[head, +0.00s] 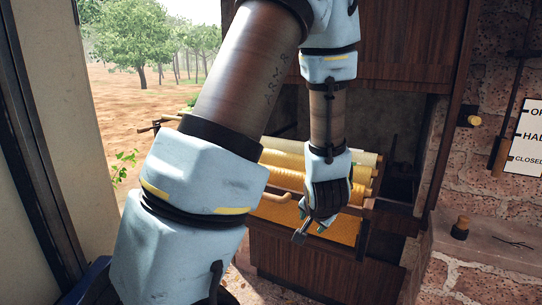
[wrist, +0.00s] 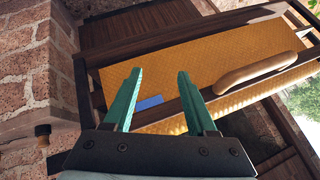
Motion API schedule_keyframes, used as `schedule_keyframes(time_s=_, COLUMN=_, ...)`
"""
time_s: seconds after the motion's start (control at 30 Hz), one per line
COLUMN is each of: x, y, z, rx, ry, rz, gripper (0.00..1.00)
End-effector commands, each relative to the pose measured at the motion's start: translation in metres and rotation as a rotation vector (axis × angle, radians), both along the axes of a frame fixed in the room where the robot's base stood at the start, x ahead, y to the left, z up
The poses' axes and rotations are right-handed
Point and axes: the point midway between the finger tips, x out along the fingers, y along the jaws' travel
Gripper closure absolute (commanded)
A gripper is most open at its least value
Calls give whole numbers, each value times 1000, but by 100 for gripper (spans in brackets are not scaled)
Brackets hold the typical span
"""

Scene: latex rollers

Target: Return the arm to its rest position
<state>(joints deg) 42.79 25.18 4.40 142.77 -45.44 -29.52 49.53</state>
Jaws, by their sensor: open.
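My gripper (head: 311,231) hangs at the end of my bent arm in the head view, pointing down in front of the roller machine. In the wrist view its two green fingers (wrist: 157,72) stand apart with nothing held between them. Beyond them lies a textured yellow latex sheet (wrist: 215,70) in a dark wooden frame. A curved wooden handle (wrist: 256,73) lies over the sheet, to the right of the fingers and apart from them. A small blue patch (wrist: 149,103) shows between the fingers. My forearm covers part of the machine in the head view.
Several yellow rollers (head: 283,160) sit behind my arm. A wooden cabinet (head: 405,45) rises above. A brick ledge (head: 485,235) with a small knob (head: 461,228) stands at right, below a lettered sign (head: 527,137). An open doorway at left shows bare ground (head: 110,110).

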Motion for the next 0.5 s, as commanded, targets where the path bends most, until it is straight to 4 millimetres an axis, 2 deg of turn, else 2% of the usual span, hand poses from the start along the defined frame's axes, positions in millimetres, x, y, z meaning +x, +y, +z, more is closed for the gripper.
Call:
schedule_keyframes(time_s=0.07, x=-1, y=20, z=12, rx=-117, ry=96, rz=71, gripper=43)
schedule_keyframes(time_s=0.2, x=-20, y=60, z=30, rx=-247, ry=277, rz=201, gripper=43)
schedule_keyframes(time_s=0.4, x=-63, y=131, z=52, rx=-275, ry=470, rz=420, gripper=43)
schedule_keyframes(time_s=0.5, x=-80, y=157, z=58, rx=-256, ry=521, rz=504, gripper=43)
